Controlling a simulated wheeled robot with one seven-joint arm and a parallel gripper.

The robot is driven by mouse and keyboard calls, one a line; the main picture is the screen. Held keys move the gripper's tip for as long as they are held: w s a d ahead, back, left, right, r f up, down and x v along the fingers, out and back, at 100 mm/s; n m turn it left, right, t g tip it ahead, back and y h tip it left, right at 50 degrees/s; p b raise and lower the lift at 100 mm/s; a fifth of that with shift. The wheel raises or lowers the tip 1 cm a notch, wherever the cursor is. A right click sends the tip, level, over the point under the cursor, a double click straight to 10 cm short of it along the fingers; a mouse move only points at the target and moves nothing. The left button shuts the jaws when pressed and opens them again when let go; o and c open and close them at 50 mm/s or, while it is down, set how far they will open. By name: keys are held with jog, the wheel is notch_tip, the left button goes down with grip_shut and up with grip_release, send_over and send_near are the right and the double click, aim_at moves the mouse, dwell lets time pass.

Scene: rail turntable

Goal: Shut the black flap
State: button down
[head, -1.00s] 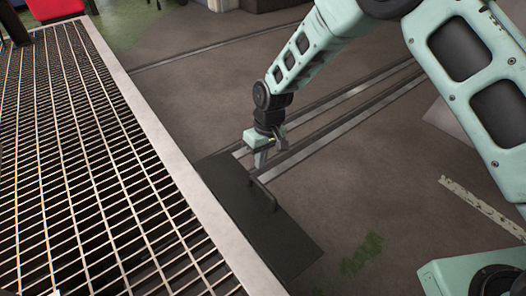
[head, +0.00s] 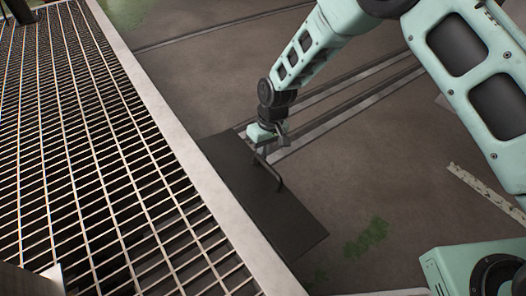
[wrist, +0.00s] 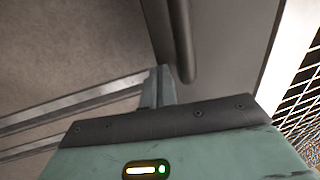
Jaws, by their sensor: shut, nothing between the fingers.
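The black flap (head: 245,190) is a dark flat panel along the pale edge of the grating in the head view, sticking out from it over the floor. A bar handle (head: 280,183) stands on its face. The flap (wrist: 228,55) and the handle (wrist: 182,40) also show in the wrist view. My gripper (head: 261,157) is at the flap's far end, close to the handle's far end. Its fingers (wrist: 160,75) are together and empty, just left of the handle's end in the wrist view. I cannot tell whether they touch the handle or the flap.
A metal grating (head: 90,150) with a pale rim (head: 190,165) fills the left side. Rails (head: 350,105) run across the brown floor behind my gripper. The floor right of the flap is mostly clear, with a green patch (head: 367,237) and a pale strip (head: 485,190).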

jog(key=s+a+f+g+y+b, duration=0.3)
jog(key=a+f+g+y+b, duration=0.1)
jog(key=f+y+b, duration=0.2)
jog(key=s+a+f+g+y+b, duration=0.3)
jog(key=f+y+b, duration=0.3)
jog(key=f+b, duration=0.2)
jog(key=shift+a+f+g+b, duration=0.15)
jog(key=shift+a+g+b, duration=0.3)
jog(key=shift+a, duration=0.45)
jog(key=shift+a, duration=0.1)
jog(key=p+v, duration=0.4)
jog(key=v, duration=1.4)
